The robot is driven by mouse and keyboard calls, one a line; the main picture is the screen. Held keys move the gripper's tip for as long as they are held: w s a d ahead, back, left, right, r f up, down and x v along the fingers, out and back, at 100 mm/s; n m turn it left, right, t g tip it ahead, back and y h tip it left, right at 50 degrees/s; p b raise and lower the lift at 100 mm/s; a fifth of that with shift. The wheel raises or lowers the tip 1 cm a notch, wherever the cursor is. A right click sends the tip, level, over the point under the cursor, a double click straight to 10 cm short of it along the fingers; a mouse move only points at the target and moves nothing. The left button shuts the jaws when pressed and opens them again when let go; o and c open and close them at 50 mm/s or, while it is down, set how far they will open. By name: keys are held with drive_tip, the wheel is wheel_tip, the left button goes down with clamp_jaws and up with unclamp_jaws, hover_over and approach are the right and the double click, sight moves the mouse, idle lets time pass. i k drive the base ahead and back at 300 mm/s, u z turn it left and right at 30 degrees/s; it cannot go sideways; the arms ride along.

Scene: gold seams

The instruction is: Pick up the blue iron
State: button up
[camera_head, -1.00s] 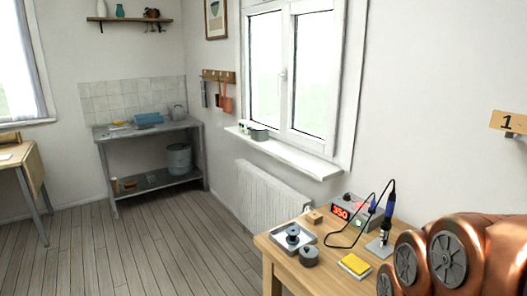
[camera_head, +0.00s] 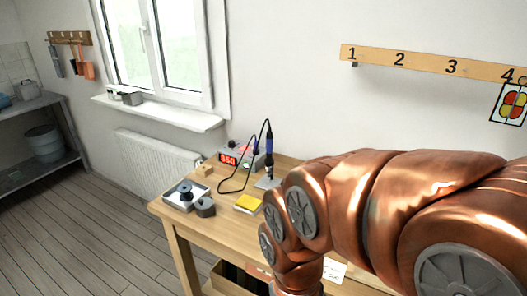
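The blue iron (camera_head: 269,144) is a soldering iron with a blue handle. It stands upright on a small grey stand (camera_head: 266,183) on the wooden workbench. A dark cable loops from it to the left. The soldering station (camera_head: 236,154) with a red "350" display is just left of it. My copper-coloured arm fills the right and lower middle of the view, to the right of the iron and apart from it in the picture. My gripper is not in view.
On the workbench (camera_head: 185,226) are a yellow sponge (camera_head: 248,203), a grey round tin (camera_head: 205,207), a white tray with a dark spool (camera_head: 185,196) and a small wooden block (camera_head: 205,169). A numbered hook rail (camera_head: 430,64) is on the wall. My arm hides the bench's right part.

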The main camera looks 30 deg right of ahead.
sight(269, 136)
drive_tip(key=z, duration=0.2)
drive_tip(key=k, duration=0.6)
drive_tip(key=u, duration=1.15)
drive_tip(key=i, duration=1.15)
drive_tip(key=z, duration=0.35)
drive_tip(key=i, duration=0.75)
drive_tip(key=z, duration=1.15)
drive_tip(key=i, duration=0.35)
drive_tip(key=z, duration=0.4)
